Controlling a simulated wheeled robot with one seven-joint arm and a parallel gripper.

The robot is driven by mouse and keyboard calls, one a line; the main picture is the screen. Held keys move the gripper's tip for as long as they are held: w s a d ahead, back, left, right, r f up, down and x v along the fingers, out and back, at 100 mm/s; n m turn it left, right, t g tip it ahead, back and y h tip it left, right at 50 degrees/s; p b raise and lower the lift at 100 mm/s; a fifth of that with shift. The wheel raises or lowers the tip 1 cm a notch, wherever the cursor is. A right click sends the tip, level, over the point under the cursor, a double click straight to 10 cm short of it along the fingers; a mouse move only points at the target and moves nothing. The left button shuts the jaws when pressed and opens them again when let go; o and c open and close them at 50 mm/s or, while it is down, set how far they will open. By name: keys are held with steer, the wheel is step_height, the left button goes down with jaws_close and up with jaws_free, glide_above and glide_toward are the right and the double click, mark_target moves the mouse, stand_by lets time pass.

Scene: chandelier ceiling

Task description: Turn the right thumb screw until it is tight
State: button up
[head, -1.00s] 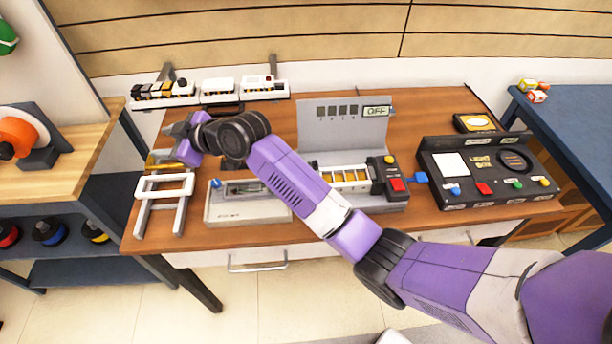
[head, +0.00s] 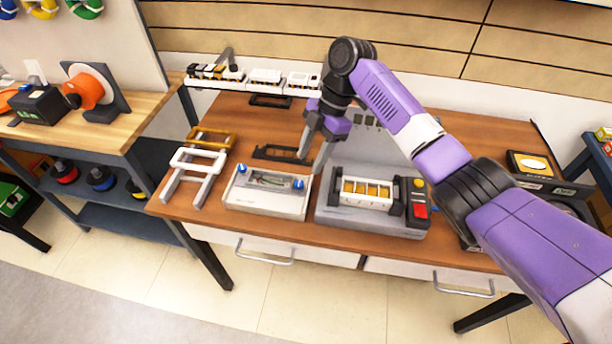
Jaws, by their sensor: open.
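The white box (head: 262,203) on the wooden table has a recessed window with wires and a blue thumb screw at each end. The right thumb screw (head: 298,184) is near the box's right end, and the left thumb screw (head: 241,169) is at its upper left. My gripper (head: 310,162) points down just above and behind the right thumb screw, slightly to its right. Its jaws are open, with nothing seen between them. It looks apart from the screw, but the exact gap is hard to tell.
Close to the right is a grey station (head: 330,217) with a white-framed row of yellow cells and a red button (head: 420,211). A white rack (head: 200,160) and a brass rack (head: 222,139) stand left. A black frame (head: 280,153) lies behind the box.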

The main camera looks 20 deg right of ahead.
mark_target(300, 183)
steer(key=shift+p+x, duration=0.5)
steer(key=shift+x, duration=3)
steer(key=shift+w, duration=0.1)
steer(key=shift+c, duration=0.3)
jaws_close()
